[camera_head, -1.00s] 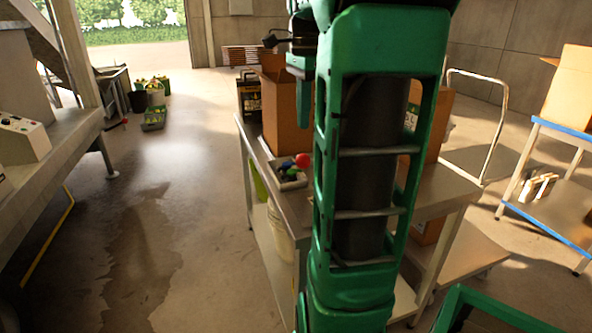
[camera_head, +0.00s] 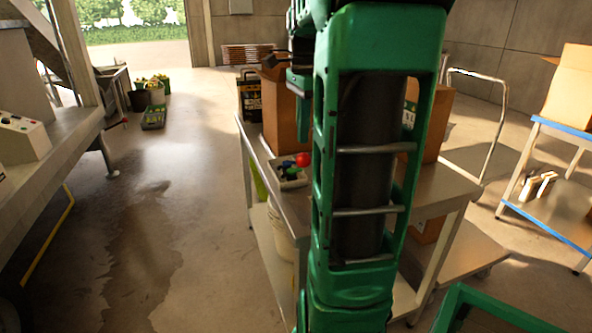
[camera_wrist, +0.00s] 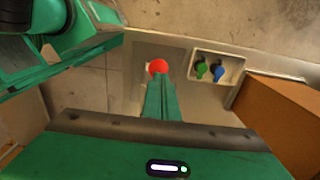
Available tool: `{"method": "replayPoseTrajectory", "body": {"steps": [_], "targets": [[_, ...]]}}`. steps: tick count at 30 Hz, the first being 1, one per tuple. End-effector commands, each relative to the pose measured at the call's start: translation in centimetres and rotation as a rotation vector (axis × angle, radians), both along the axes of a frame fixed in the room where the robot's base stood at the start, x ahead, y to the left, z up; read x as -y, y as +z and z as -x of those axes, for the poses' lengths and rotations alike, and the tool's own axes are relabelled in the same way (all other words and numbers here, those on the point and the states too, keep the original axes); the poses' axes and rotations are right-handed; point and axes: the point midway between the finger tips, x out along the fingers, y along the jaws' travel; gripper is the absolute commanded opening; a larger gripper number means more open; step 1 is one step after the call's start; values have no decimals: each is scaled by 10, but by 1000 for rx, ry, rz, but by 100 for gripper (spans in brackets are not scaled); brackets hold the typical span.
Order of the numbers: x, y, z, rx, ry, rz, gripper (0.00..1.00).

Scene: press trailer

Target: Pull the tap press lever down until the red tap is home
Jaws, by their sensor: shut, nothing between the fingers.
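A round red knob-like thing (camera_head: 303,160) shows at the left edge of the table, beside a small tray (camera_head: 285,184) with green and blue pieces. In the wrist view the red ball (camera_wrist: 158,66) lies just beyond the tips of my gripper (camera_wrist: 160,80). My gripper is shut and empty, pointing down; I cannot tell whether it touches the ball. The wrist view shows a green tap (camera_wrist: 201,69) and a blue tap (camera_wrist: 217,72) in the pale tray. I cannot tell whether the red ball is the lever's knob or the tap. The press body is not clearly visible.
Cardboard boxes (camera_head: 286,112) stand on the table (camera_head: 445,187) behind the tray; one (camera_wrist: 280,118) is close on the right in the wrist view. A machine bench with a control box (camera_head: 20,139) stands at left. The floor between is clear but wet. A blue-edged rack (camera_head: 560,130) stands right.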

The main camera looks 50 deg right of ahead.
Motion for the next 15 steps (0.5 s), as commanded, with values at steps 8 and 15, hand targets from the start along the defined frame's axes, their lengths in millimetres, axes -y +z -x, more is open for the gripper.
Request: {"method": "replayPoseTrajectory", "body": {"steps": [8, 15], "targets": [[0, -12, 0, -1, 0, -1, 0], [0, -23, 0, -1, 0, -2, 0]]}}
